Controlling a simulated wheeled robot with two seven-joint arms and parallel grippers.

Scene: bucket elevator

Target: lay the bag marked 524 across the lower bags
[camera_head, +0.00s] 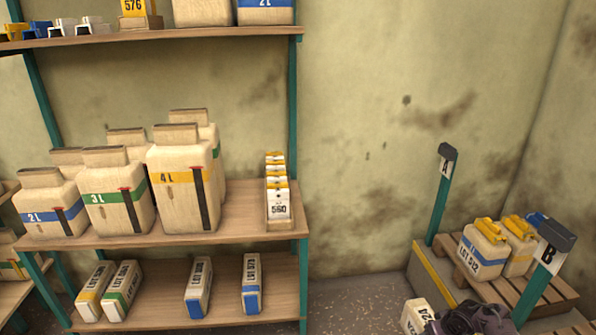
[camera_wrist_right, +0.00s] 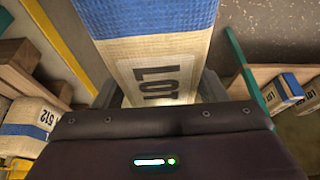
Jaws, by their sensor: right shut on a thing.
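My right gripper (camera_head: 468,319) is at the bottom edge of the head view, beside the pallet. It is shut on a cream bag (camera_head: 415,317) whose visible marking ends in 24. Two lower bags lie side by side on the pallet (camera_head: 555,292): one with a blue band marked LOT 512 (camera_head: 482,252), and one with a yellow clip (camera_head: 518,247) partly behind post B. My left gripper is out of view.
Post A (camera_head: 440,195) and post B (camera_head: 545,262) stand up at the pallet. A shelf rack (camera_head: 200,235) at the left holds jug-like containers, a stack of tags marked 560 (camera_head: 278,205) and several LOT bags. Bare floor (camera_head: 350,300) lies between rack and pallet.

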